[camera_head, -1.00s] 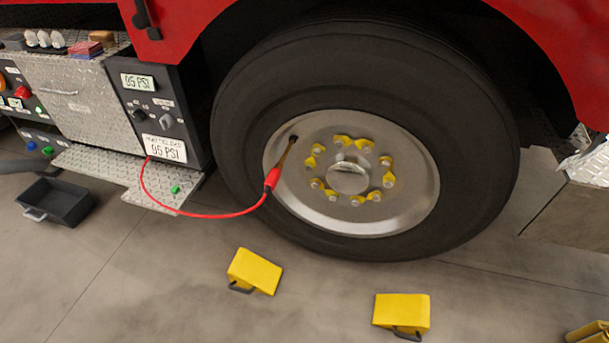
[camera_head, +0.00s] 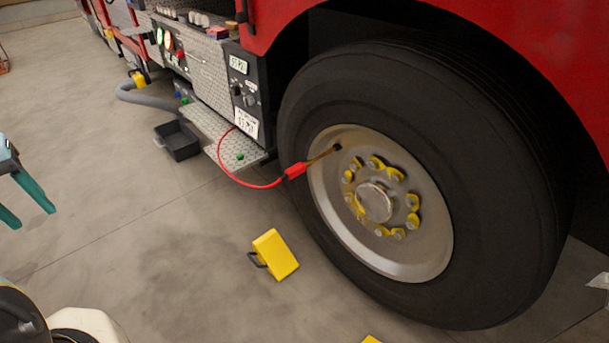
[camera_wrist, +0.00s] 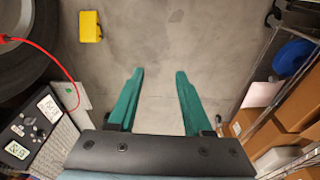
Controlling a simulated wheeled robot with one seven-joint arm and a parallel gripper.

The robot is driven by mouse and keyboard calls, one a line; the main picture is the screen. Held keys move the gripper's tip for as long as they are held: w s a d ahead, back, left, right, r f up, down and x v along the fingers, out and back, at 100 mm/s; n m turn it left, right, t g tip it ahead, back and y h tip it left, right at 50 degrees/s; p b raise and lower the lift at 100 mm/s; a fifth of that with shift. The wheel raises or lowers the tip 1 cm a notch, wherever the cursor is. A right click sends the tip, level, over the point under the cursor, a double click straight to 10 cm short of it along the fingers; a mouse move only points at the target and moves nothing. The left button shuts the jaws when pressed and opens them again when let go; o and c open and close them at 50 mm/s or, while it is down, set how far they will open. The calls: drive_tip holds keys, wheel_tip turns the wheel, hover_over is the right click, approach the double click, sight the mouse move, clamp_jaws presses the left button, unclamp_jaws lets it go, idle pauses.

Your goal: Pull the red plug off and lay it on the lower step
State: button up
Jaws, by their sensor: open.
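The red plug (camera_head: 296,170) sits on the end of the brass valve stem at the wheel, with a thin red hose (camera_head: 243,183) hanging from it toward the panel. In the wrist view the hose (camera_wrist: 62,72) shows at the left; the plug is at the very edge there. The lower step (camera_head: 200,120) is a diamond-plate ledge below the pump panel, with a small green piece (camera_head: 240,156) on it. My gripper (camera_head: 28,212) is at the left of the head view, far from the plug. Its teal fingers are apart, with only floor between them in the wrist view (camera_wrist: 160,75).
A yellow wheel chock (camera_head: 275,254) lies on the floor before the large tyre (camera_head: 310,110). A black tray (camera_head: 177,140) stands beside the step. In the wrist view, a shelf with cardboard boxes (camera_wrist: 285,90) is at the right. The floor between is clear.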

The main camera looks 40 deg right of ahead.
drive_tip(key=shift+o, duration=0.8)
drive_tip(key=shift+w+f, duration=0.1)
drive_tip(key=shift+o, duration=0.6)
drive_tip(key=w+d+f+m+t+b, duration=0.1)
drive_tip(key=w+d+f+m+b, duration=0.2)
drive_tip(key=w+f+m+b, duration=0.1)
wheel_tip(320, 180, down, 2)
drive_tip(key=shift+w+d+f+t+b, duration=0.15)
drive_tip(key=shift+w+t+b, duration=0.15)
drive_tip(key=shift+w+b, duration=0.5)
drive_tip(key=w+d+f+m+t+h+b, duration=0.1)
drive_tip(key=w+d+f+m+h+b, duration=0.2)
drive_tip(key=w+d+f+m+b, duration=0.55)
drive_tip(key=w+d+f+m+t+h+b, duration=0.1)
drive_tip(key=d+f+m+t+h+b, duration=0.3)
drive_tip(key=d, duration=0.9)
drive_tip(key=m+g+h+b, duration=0.9)
drive_tip(key=m+h+b, duration=0.2)
drive_tip(key=m+b, duration=0.8)
approach(287, 175)
drive_tip(key=d, duration=0.6)
drive_tip(key=shift+d+f, duration=0.15)
drive_tip(key=shift+d, duration=0.2)
drive_tip(key=shift+s+d, duration=0.1)
